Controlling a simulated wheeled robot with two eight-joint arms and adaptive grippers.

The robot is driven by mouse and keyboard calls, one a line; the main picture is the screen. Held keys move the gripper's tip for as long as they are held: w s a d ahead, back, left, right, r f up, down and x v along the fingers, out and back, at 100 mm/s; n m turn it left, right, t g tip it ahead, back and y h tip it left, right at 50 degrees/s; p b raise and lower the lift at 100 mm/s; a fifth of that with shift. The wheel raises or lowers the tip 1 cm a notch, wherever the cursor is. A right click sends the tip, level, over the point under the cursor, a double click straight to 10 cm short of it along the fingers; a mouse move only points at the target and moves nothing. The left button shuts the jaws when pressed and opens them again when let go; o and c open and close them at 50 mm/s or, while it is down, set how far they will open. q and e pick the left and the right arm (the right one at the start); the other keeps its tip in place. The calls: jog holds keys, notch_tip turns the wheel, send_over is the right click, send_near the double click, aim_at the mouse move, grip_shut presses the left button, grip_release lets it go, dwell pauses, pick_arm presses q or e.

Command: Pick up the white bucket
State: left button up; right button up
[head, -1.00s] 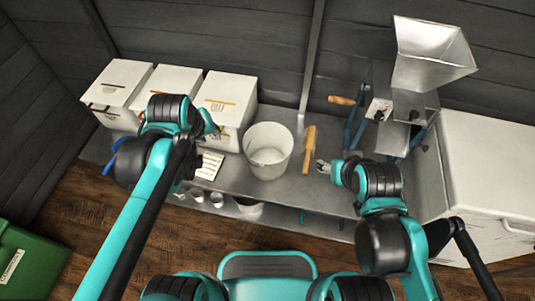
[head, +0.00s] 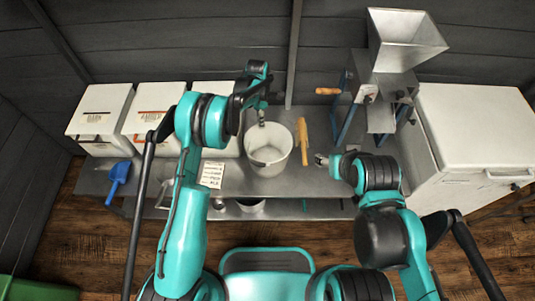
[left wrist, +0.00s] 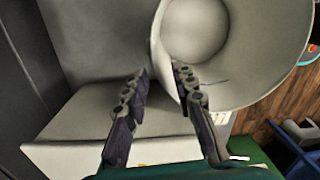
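The white bucket (head: 268,158) stands upright on the metal bench, its open top showing in the head view. It fills much of the upper right of the left wrist view (left wrist: 250,75). My left gripper (head: 262,122) is at the bucket's far rim. In the left wrist view its fingers (left wrist: 160,72) are apart, with the near edge of the bucket's wall between them; I cannot tell whether they touch it. My right gripper (head: 321,159) is right of the bucket, apart from it, too small to read.
A wooden scoop or paddle (head: 303,142) lies just right of the bucket. Lidded white bins (head: 100,112) line the bench's left. A metal mill with a hopper (head: 405,40) and a white chest (head: 475,130) stand at the right. A labelled card (head: 211,175) lies left of the bucket.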

pick_arm(q)
jog(key=n, duration=0.1)
send_over(264, 138)
jog(key=f, duration=0.4)
jog(key=f+b, duration=0.1)
jog(key=shift+w+f, duration=0.3)
jog(key=shift+f, duration=0.1)
jog(key=f+b, duration=0.2)
jog(key=f, duration=0.2)
jog(key=shift+s+f, duration=0.2)
jog(key=shift+f, duration=0.4)
jog(key=shift+r, duration=0.1)
grip_shut()
